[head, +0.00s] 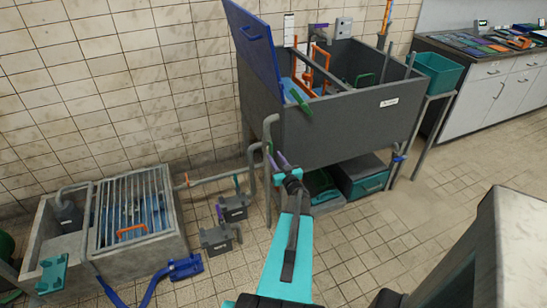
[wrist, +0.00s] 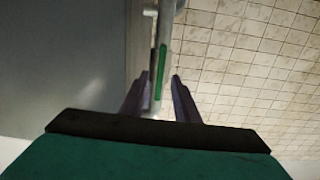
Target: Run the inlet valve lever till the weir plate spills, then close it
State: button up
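A slim green lever (head: 270,148) stands against the grey pipe (head: 269,127) at the left side of the raised grey tank (head: 345,125). I take it for the inlet valve lever, though no label shows. In the wrist view the green lever (wrist: 161,68) lies lengthwise along the pipe, ahead of and roughly between my fingers. My gripper (head: 279,160) is open, its purple fingers apart; it also shows in the wrist view (wrist: 158,88). I see no grip on the lever. The tank holds blue water and orange pipework (head: 318,60). I cannot make out the weir plate or any spill.
A blue lid (head: 254,50) stands raised at the tank's left. A low concrete basin (head: 135,255) with a grating stands at the lower left. Small grey floor units (head: 217,240) with levers stand beside it. A teal bin (head: 436,72) is at the right. Tiled floor is open at right.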

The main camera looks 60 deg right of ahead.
jog(key=b+v, duration=0.1)
jog(key=v, duration=0.9)
jog(key=shift+s+a+b, duration=0.2)
jog(key=shift+a+b, duration=0.1)
jog(key=shift+b, duration=0.1)
